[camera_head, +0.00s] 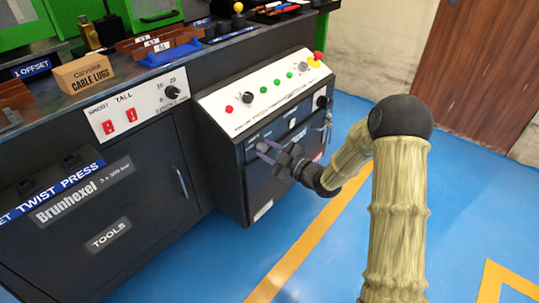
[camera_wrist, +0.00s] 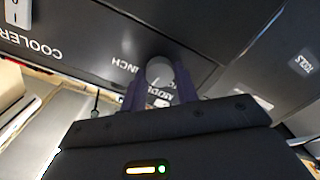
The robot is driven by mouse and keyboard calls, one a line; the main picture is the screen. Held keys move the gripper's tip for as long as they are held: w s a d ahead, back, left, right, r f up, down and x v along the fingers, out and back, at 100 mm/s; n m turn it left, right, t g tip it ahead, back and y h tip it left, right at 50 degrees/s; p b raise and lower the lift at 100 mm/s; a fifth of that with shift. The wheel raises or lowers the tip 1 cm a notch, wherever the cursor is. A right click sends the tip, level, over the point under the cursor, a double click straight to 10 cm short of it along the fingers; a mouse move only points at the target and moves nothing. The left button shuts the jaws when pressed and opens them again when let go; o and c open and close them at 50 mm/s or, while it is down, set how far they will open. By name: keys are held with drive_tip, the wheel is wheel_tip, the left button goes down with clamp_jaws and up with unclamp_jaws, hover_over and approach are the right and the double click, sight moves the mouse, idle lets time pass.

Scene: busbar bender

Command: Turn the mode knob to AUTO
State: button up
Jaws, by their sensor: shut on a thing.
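The mode knob (camera_wrist: 160,72) is a round grey knob on the dark cabinet front, seen in the wrist view between my two purple fingers. Printed words beside it are upside down in that view: INCH to its left and MODE partly covered below it. My gripper (camera_wrist: 160,88) is shut on the knob, one finger on each side. An AUTO mark is not visible, and I cannot tell which way the knob points. In the head view my gripper (camera_head: 264,150) is at the cabinet front below the sloped panel, and it hides the knob.
The sloped control panel (camera_head: 265,92) has coloured buttons and a red emergency button (camera_head: 318,55). A COOLER switch (camera_wrist: 16,12) is left in the wrist view. A cable lugs box (camera_head: 85,74) and blue tray (camera_head: 172,53) sit on the bench. Blue floor is clear at right.

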drive_tip(key=n+b, duration=0.5)
drive_tip(key=n, duration=0.1)
drive_tip(key=shift+f+b, duration=0.3)
drive_tip(key=shift+b, duration=0.1)
drive_tip(key=n+b, duration=0.3)
drive_tip(key=shift+n, duration=0.3)
drive_tip(key=shift+r+n+b, duration=0.15)
drive_tip(key=shift+n+b, duration=0.75)
drive_tip(key=shift+b, duration=0.15)
drive_tip(key=shift+r, duration=0.1)
drive_tip(key=o, duration=1)
